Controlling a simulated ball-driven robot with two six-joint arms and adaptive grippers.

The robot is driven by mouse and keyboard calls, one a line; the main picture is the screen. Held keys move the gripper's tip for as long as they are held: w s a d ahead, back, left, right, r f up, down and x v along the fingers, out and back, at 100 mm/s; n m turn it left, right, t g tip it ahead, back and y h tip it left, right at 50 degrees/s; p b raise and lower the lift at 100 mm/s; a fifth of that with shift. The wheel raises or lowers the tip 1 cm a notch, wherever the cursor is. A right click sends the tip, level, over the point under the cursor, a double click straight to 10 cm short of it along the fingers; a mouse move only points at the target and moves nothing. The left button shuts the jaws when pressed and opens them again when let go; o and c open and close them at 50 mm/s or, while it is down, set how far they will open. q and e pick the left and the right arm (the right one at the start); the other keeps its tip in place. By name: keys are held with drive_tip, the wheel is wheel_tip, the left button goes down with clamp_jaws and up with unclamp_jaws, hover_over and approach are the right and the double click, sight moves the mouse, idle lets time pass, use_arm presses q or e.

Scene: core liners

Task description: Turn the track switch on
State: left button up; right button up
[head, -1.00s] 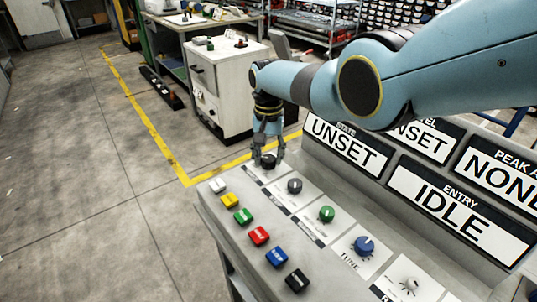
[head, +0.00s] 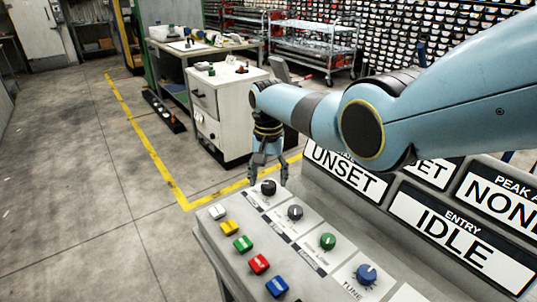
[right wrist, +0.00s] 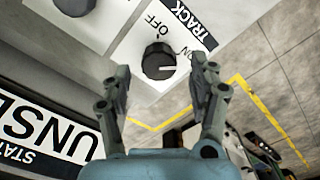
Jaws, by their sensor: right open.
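The track switch is a round black knob (head: 268,187) at the far end of the row of knobs on the sloped console. It also shows in the right wrist view (right wrist: 159,61), beside the labels TRACK, OFF and ON. There its white pointer line points to the right, on the ON side and away from OFF. My right gripper (head: 268,178) is open and empty, just above the knob. In the right wrist view its two fingers (right wrist: 161,92) stand wide apart, with the knob beyond them and clear of both. My left gripper is out of view.
Grey, green and blue knobs (head: 366,274) follow along the console. Coloured buttons (head: 243,243) line its left edge. Display plates reading UNSET (head: 345,179) and IDLE stand behind, under my right arm. A white cabinet (head: 222,117) stands beyond, with open floor to the left.

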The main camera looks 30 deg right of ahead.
sight(268, 184)
wheel_tip(268, 184, up, 10)
drive_tip(key=shift+r, duration=0.25)
drive_tip(key=shift+a, duration=0.1)
idle(0.5)
